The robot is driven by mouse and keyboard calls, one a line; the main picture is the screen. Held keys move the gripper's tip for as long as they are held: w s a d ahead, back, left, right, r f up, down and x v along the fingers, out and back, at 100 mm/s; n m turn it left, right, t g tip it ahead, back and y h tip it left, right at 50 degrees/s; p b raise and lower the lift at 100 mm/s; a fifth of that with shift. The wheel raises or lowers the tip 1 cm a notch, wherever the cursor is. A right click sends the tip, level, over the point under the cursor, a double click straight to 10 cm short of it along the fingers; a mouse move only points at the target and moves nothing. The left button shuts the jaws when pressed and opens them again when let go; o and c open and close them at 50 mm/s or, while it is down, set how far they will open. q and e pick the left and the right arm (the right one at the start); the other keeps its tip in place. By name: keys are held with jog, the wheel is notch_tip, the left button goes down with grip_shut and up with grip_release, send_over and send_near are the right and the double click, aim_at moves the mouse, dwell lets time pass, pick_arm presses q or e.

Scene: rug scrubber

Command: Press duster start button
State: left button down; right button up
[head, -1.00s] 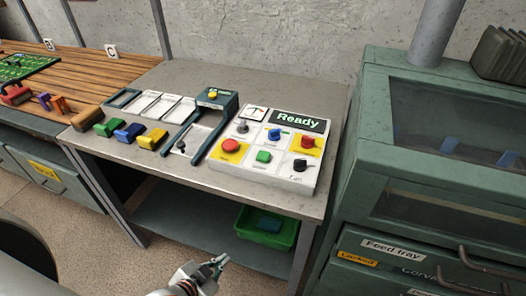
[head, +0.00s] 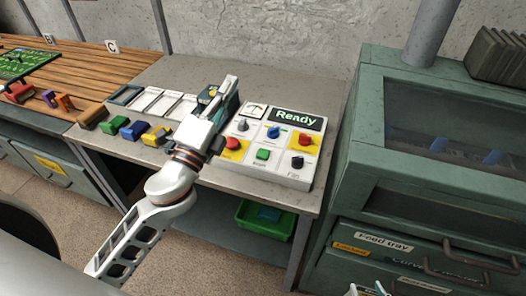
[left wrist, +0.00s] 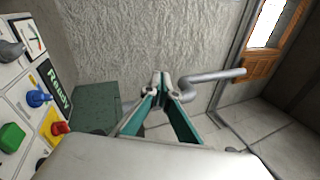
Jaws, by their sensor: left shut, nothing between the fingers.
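The white control panel (head: 265,172) stands on the grey table, its screen (head: 298,118) reading "Ready". It carries red, blue and green buttons and dark knobs; its small labels are not legible. My right gripper (head: 368,290) barely shows at the bottom edge.
White trays (head: 160,102) and green, blue and yellow blocks (head: 130,130) lie left of my arm. A green cabinet (head: 350,190) with a glazed top stands close on the right. A green bin (head: 264,219) sits on the lower shelf. A wall is behind.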

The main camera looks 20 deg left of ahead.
pick_arm(q)
jog(key=s+d+r+m+g+h, duration=0.1)
jog(key=d+r+m+g+h, duration=0.1)
jog(key=d+r+m+h, duration=0.65)
jog(key=s+d+f+m+g+h, duration=0.1)
jog(key=d+f+m+g+h, duration=0.1)
jog(key=d+m+g+h, duration=0.5)
jog(key=s+d+f+m+g, duration=0.2)
jog(key=f+m+g, duration=0.15)
jog(key=m, duration=0.85)
jog(key=w+a+f+m+g+y, duration=0.4)
jog(key=w+a+f+m+y, duration=0.2)
jog(key=a+f+y, duration=0.4)
jog(key=shift+w+a+f+m+y, duration=0.15)
jog(key=shift+a+f+m+y, duration=0.2)
jog(key=shift+a+f+m, duration=0.35)
pick_arm(e)
jog(key=shift+r, duration=0.15)
pick_arm(q)
jog(key=shift+d+f, duration=0.2)
